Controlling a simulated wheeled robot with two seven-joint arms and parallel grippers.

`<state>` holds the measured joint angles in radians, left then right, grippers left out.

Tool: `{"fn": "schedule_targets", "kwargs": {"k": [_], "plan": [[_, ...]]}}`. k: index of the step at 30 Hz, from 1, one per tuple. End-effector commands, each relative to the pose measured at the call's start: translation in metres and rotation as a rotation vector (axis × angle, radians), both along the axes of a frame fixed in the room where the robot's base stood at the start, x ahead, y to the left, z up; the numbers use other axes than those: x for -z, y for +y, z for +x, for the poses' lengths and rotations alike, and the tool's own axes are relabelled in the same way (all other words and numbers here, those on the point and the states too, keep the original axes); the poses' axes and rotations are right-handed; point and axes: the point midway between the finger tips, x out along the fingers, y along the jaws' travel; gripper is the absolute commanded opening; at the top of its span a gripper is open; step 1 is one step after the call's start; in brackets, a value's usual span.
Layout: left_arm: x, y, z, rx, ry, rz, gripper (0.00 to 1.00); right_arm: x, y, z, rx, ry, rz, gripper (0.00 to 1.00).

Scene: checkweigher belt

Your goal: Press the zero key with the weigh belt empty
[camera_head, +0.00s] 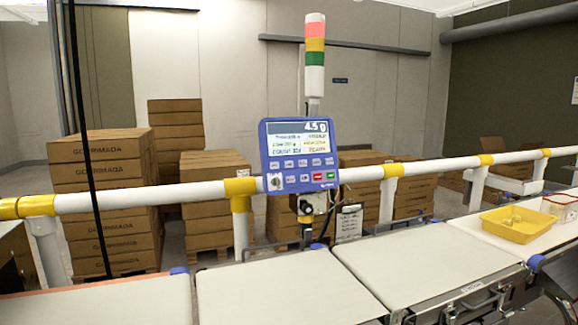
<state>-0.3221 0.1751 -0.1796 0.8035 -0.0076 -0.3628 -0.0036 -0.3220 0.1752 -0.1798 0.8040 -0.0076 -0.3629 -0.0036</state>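The blue control panel (299,155) stands on a post behind the belts, facing me. Its screen (300,137) is lit and the top line seems to read 4.5 g. Below the screen are rows of small keys (302,170), one red and one green among them. The key labels are too small to read, so I cannot tell which is the zero key. The middle belt section (285,290) and the right belt section (420,262) show bare in view; I cannot tell which one weighs. Neither of my grippers is in view.
A yellow tray (519,224) and a clear container (560,206) sit at the right. A signal tower (315,55) rises above the panel. Cardboard boxes (100,190) are stacked behind the rail.

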Motion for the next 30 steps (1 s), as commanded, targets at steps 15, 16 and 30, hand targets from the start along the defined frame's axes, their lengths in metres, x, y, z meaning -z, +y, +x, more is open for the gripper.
{"fn": "schedule_targets", "kwargs": {"k": [15, 16, 30], "plan": [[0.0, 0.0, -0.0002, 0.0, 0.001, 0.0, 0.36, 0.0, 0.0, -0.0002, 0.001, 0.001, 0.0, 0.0], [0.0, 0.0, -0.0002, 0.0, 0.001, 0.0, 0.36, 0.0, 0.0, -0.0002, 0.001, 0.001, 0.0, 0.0], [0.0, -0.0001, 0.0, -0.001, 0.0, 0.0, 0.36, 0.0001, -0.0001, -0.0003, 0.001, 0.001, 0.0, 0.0]]}}
